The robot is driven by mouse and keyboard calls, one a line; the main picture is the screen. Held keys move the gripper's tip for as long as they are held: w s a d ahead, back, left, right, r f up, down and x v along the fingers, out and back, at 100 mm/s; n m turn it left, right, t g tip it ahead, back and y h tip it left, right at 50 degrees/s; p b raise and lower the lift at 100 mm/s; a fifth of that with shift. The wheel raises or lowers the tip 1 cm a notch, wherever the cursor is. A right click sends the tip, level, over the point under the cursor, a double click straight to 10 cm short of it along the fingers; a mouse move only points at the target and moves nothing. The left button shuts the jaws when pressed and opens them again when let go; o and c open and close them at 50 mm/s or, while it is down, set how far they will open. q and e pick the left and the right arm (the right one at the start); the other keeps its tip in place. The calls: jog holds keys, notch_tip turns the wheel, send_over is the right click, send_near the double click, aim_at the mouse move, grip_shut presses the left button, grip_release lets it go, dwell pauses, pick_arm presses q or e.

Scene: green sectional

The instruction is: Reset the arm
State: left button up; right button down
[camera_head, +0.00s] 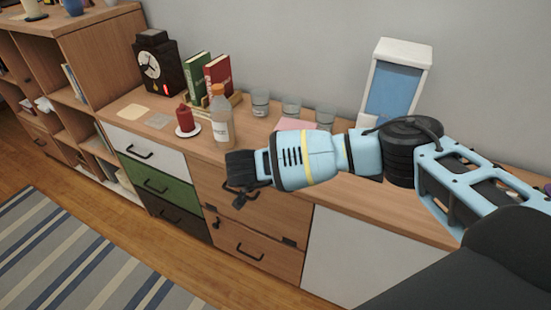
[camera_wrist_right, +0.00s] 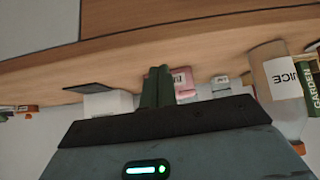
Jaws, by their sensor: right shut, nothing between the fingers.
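My right arm reaches in from the right in the head view, light blue with a yellow band and a black flexible joint. Its dark right gripper (camera_head: 243,180) hangs in front of the wooden sideboard (camera_head: 262,218), by its front edge and close to the juice bottle (camera_head: 221,122). In the right wrist view the two fingers (camera_wrist_right: 157,88) are together with nothing between them. That view appears upside down, with the bottle (camera_wrist_right: 275,78) at its right. My left gripper is in neither view.
A shelf unit (camera_head: 100,35) is at left. The striped rug (camera_head: 75,255) is clear.

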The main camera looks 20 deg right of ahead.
jog(key=shift+s+a+f, duration=0.45)
jog(key=shift+s+a, duration=0.35)
